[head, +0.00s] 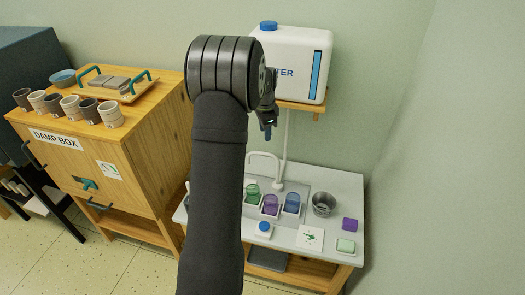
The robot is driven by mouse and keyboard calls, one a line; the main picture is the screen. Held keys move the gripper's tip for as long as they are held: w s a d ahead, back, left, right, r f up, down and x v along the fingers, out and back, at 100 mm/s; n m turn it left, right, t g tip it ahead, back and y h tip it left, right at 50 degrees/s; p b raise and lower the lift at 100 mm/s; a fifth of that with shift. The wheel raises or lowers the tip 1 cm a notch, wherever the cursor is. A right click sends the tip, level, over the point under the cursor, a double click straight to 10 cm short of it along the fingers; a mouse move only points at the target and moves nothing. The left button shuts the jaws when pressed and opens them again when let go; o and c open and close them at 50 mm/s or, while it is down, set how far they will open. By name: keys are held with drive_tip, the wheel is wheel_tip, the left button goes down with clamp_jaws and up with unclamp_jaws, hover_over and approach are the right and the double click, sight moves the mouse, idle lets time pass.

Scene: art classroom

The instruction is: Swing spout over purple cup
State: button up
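The white curved spout (264,154) rises from the sink at the back and arches to the left. Its outlet end is close to my arm's edge, roughly above the green cup (252,194). The purple cup (270,205) stands in the middle of the row, between the green cup and the blue cup (292,203). My gripper (267,126) hangs in front of the wall, below the water tank and above the spout, apart from the cups. It is small and dark with a bluish tip, so whether its fingers are open cannot be told. Nothing held is visible.
A white water tank (291,60) sits on a wall shelf. The counter (341,190) holds a metal bowl (324,204), a purple block (349,224), a pale green block (345,246) and a blue-topped item (264,229). A wooden damp box (150,130) with several pots stands left.

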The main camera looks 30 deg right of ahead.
drive_tip(key=w+r+m, duration=0.1)
drive_tip(key=w+m, duration=0.2)
drive_tip(key=m, duration=0.2)
approach(263, 153)
drive_tip(key=shift+m+t, duration=0.3)
drive_tip(key=shift+m, duration=0.1)
drive_tip(key=f, duration=0.8)
drive_tip(key=shift+w+d, duration=0.3)
drive_tip(key=shift+w, duration=0.1)
clamp_jaws()
